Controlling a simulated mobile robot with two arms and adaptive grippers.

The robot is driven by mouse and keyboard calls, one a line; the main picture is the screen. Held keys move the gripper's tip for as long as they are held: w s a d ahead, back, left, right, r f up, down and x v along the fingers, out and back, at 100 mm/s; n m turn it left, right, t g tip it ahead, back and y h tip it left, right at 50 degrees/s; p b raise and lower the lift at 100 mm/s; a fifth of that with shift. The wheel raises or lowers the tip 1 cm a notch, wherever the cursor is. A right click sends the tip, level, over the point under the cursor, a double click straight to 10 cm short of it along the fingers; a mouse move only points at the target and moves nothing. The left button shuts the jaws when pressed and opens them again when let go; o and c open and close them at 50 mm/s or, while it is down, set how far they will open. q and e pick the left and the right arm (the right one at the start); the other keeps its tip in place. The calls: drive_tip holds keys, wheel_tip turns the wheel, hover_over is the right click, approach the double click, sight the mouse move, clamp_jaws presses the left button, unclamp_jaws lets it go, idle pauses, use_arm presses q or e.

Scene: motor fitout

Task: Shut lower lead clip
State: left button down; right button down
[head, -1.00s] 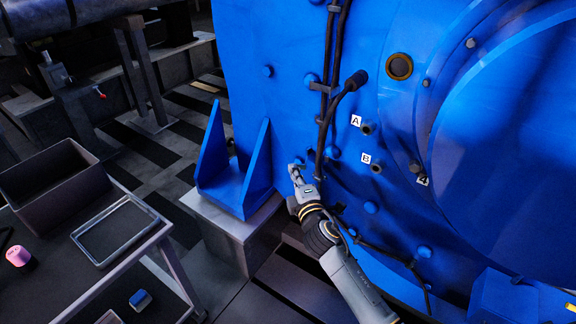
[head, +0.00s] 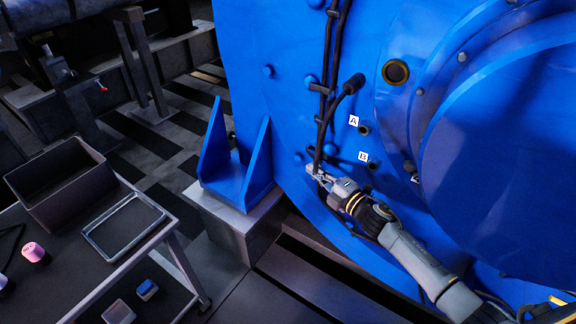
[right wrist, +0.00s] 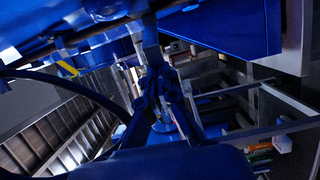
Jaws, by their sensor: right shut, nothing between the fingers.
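The black lead (head: 325,110) runs down the face of the big blue motor housing (head: 285,120). An upper clip (head: 319,88) sits across it. My right gripper (head: 316,172) is at the lower stretch of the lead, its fingertips shut and empty, touching or very close to it. The lower clip is not clear: the fingertips and lead cover that spot, so I cannot tell whether it is open or shut. In the right wrist view the fingers (right wrist: 158,100) show dark against blue metal. My left gripper is not in view.
A second black lead end (head: 354,84) sticks out near labels A (head: 353,120) and B (head: 363,157). A blue bracket (head: 240,175) stands left of the gripper. A cart with a dark bin (head: 60,185) and a metal-rimmed tray (head: 125,225) is at the lower left.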

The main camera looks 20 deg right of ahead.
drive_tip(key=shift+d, duration=1.05)
